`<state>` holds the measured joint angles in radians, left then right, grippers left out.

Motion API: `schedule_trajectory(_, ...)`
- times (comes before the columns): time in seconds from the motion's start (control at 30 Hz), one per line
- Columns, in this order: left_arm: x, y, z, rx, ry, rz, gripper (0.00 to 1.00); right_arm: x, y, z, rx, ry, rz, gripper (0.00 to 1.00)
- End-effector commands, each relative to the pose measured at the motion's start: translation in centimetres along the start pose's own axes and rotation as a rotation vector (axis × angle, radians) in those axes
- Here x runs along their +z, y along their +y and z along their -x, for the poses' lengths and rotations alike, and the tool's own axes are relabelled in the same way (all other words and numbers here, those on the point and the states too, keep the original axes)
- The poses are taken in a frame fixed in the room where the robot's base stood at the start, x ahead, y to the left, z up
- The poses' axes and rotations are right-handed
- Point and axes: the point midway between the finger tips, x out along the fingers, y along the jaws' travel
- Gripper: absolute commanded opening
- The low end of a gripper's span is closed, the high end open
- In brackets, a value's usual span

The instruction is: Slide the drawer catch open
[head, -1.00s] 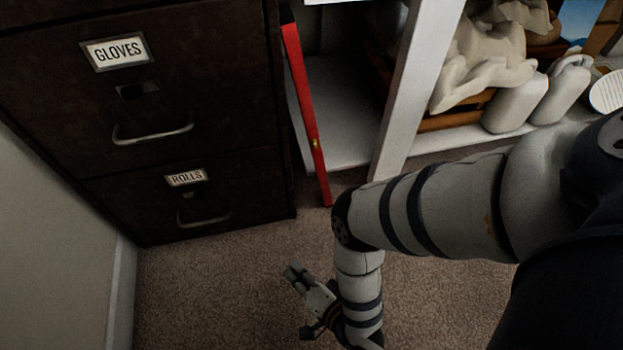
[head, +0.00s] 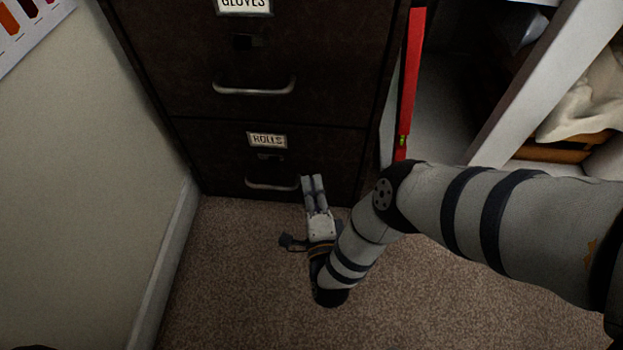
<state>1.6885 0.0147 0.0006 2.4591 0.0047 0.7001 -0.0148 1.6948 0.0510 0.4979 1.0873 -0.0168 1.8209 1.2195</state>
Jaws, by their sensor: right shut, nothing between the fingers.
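A dark filing cabinet (head: 330,110) stands against the wall. Its upper drawer in view is labelled GLOVES (head: 244,5), with a small dark catch (head: 246,41) above a metal handle (head: 254,90). The lower drawer is labelled ROLLS (head: 267,140), with a small catch (head: 270,156) under the label and a handle (head: 271,186) below. Both drawers look shut. My right gripper (head: 313,178) is shut and empty, its fingertips just right of the lower handle's right end; I cannot tell whether they touch it. My left gripper is not in view.
A red spirit level (head: 411,80) leans upright right of the cabinet. A white shelf unit (head: 545,80) with a wooden crate (head: 560,148) and cloth stands farther right. The wall (head: 90,170) is close on the left. Carpet (head: 230,270) in front is clear.

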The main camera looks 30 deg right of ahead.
Motion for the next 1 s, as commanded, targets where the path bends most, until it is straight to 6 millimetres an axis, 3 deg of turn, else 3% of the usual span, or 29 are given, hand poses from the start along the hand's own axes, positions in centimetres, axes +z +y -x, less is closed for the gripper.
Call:
schedule_trajectory(0.17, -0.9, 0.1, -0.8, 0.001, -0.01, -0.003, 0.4, 0.0, 0.2, -4.0, -0.002, 0.001, 0.001, 0.0)
schedule_trajectory(0.3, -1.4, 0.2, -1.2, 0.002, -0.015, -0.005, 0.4, 2.4, 0.2, -4.4, 0.0, -0.002, -0.001, 0.0)
schedule_trajectory(0.47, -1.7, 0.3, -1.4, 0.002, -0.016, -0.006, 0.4, 3.7, 0.1, -4.6, 0.001, -0.002, 0.0, 0.0)
schedule_trajectory(1.0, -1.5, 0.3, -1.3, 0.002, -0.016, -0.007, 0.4, 3.6, 0.0, -4.6, 0.0, -0.001, 0.001, 0.0)
